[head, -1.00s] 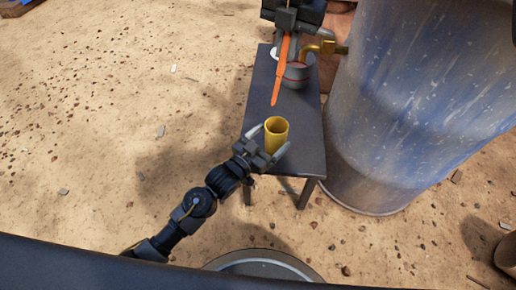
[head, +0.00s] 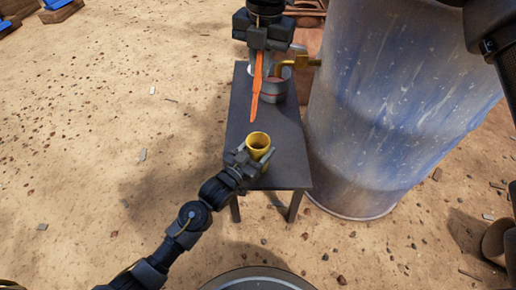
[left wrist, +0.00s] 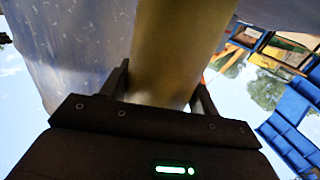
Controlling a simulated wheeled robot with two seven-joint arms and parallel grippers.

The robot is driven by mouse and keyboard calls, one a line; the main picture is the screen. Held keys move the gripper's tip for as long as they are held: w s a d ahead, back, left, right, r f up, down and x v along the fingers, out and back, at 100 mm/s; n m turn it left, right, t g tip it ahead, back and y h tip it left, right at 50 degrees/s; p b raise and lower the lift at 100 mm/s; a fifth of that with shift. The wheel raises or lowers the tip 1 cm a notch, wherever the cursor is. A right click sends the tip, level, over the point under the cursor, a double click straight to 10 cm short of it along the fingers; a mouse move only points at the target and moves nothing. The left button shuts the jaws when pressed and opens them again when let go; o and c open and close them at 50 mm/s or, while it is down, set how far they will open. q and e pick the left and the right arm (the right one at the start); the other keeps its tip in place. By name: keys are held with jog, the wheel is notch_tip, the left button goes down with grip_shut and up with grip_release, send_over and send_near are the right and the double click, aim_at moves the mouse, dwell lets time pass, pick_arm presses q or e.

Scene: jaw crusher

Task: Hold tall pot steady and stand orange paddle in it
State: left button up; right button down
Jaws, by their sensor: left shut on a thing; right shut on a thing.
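The tall pot (head: 258,141) is a yellow cylinder standing upright at the near end of the dark table. My left gripper (head: 250,157) is shut on it from the near side; in the left wrist view the pot (left wrist: 170,60) fills the space between the two fingers. The orange paddle (head: 256,90) hangs steeply, its pointed end down, above the table on the far side of the pot. My right gripper (head: 262,48) is shut on the paddle's upper end. The paddle's tip is apart from the pot's rim. The right fingertips are partly hidden.
The narrow dark table (head: 292,165) has bare room between the pot and a grey cup (head: 274,88) with a red band. A brass tap (head: 300,62) projects over the cup from a large blue-grey barrel (head: 365,110) close on the right.

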notch_tip(320, 180, down, 18)
jog(key=shift+w+d+r, duration=0.25)
jog(key=shift+w+d, duration=0.05)
jog(key=shift+d, duration=0.15)
dwell(1.1)
jog(key=c, duration=1.3)
grip_release()
jog(key=shift+c, duration=0.2)
notch_tip(320, 180, up, 12)
jog(key=shift+s+d, duration=0.3)
jog(key=shift+d, duration=0.05)
